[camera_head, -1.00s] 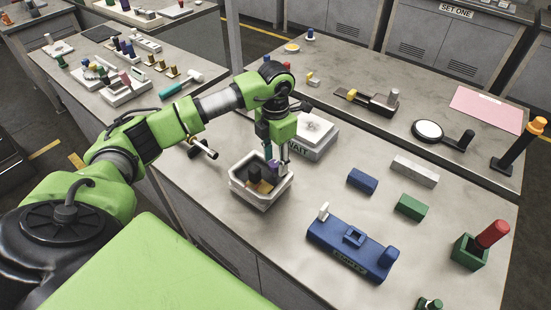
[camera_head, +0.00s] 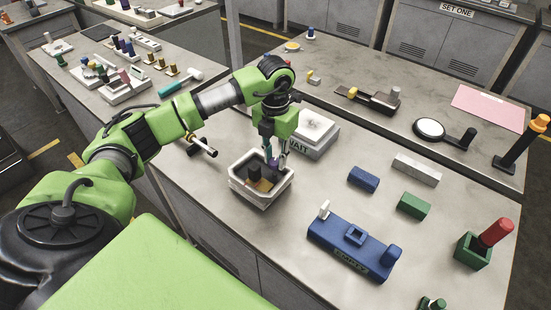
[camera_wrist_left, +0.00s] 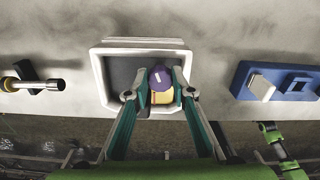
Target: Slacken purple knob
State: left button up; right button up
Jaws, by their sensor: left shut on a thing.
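The purple knob (camera_wrist_left: 160,78) sits in the left wrist view between the two fingers of my left gripper (camera_wrist_left: 158,92). A yellowish part (camera_wrist_left: 162,97) shows just below the knob. Both are inside a white square tray (camera_wrist_left: 100,70) with a dark floor. In the head view my left gripper (camera_head: 274,155) reaches down over this white tray (camera_head: 262,203), and its fingers are shut on the knob, of which only a small purple patch shows. A dark block and a tan part (camera_head: 254,172) stand beside it in the tray.
A white box marked WAIT (camera_head: 314,138) stands just behind the tray. A blue fixture (camera_head: 345,245) lies to the right, with blue (camera_head: 363,179), green (camera_head: 413,206) and grey (camera_head: 416,169) blocks beyond. A dark rod with a pale end (camera_head: 202,147) lies left of the tray.

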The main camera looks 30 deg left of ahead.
pick_arm(q)
jog(key=n, duration=0.4)
jog(key=shift+a+n+b, duration=0.1)
jog(key=shift+n+b, duration=0.2)
jog(key=shift+b, duration=0.1)
jog(key=shift+r+n, duration=0.1)
jog(key=shift+n, duration=2.2)
jog(key=o, duration=1.1)
